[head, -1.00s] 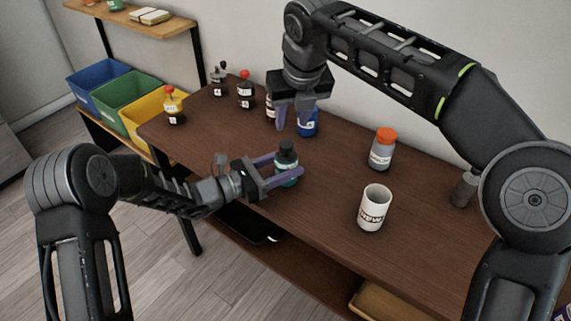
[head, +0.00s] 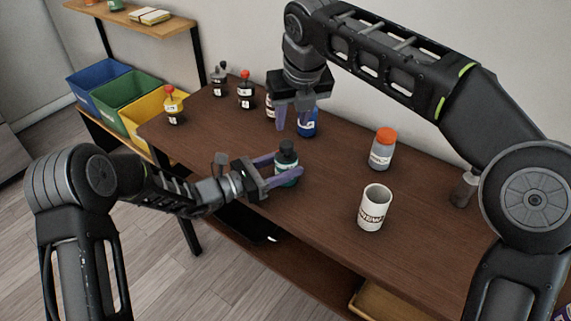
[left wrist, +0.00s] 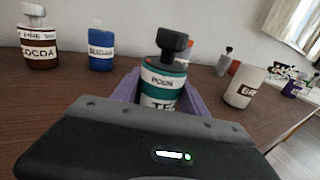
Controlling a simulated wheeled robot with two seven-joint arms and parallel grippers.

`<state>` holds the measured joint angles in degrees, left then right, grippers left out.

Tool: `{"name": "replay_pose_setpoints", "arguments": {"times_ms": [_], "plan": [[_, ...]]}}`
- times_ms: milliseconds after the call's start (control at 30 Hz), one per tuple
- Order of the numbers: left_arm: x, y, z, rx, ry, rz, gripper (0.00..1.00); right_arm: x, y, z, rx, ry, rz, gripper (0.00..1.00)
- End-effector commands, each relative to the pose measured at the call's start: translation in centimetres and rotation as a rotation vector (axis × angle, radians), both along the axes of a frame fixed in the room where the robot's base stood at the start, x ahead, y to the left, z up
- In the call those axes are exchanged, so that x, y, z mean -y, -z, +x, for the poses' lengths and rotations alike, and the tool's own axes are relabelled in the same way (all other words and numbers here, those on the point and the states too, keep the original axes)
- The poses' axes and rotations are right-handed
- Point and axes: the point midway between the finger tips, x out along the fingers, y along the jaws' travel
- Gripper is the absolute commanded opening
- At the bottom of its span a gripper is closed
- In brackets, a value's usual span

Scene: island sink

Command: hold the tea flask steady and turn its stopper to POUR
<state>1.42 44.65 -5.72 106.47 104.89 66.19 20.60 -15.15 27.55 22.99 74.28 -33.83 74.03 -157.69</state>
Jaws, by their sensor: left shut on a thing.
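The tea flask (head: 287,179) is a teal bottle with a dark stopper (head: 287,149), standing upright on the brown table. My left gripper (head: 284,172) is shut around its body from the left. In the left wrist view the flask (left wrist: 160,98) stands between the purple fingers, with part of a TEA label showing. My right gripper (head: 293,122) points down behind and above the flask, fingers apart, empty, near the blue bottle.
A blue bottle (head: 308,126) stands behind the flask. A grey jar with an orange lid (head: 382,155) and a white mug (head: 374,211) stand to the right. Several dark bottles line the far left of the table. Coloured bins (head: 130,107) stand beyond. Table around the mug is clear.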

Motion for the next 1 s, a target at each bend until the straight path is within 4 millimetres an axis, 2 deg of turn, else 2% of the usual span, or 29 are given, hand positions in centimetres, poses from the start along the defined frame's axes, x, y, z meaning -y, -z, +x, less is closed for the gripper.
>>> {"name": "replay_pose_setpoints", "arguments": {"times_ms": [333,367,633,1000], "plan": [[-0.01,0.02,0.0,0.0,0.0,0.0,0.06,0.0,0.0,0.0,0.0,0.0,0.0,0.36],[-0.01,0.02,0.0,0.0,0.0,0.0,0.54,0.0,0.0,0.0,0.0,0.0,0.0,0.36],[-0.01,0.01,0.0,0.0,0.0,0.0,0.76,0.0,0.0,0.0,0.0,0.0,0.0,0.36],[-0.4,0.0,-0.15,0.0,-0.001,0.0,0.77,0.0,0.0,0.0,0.0,0.0,0.0,0.36]]}}
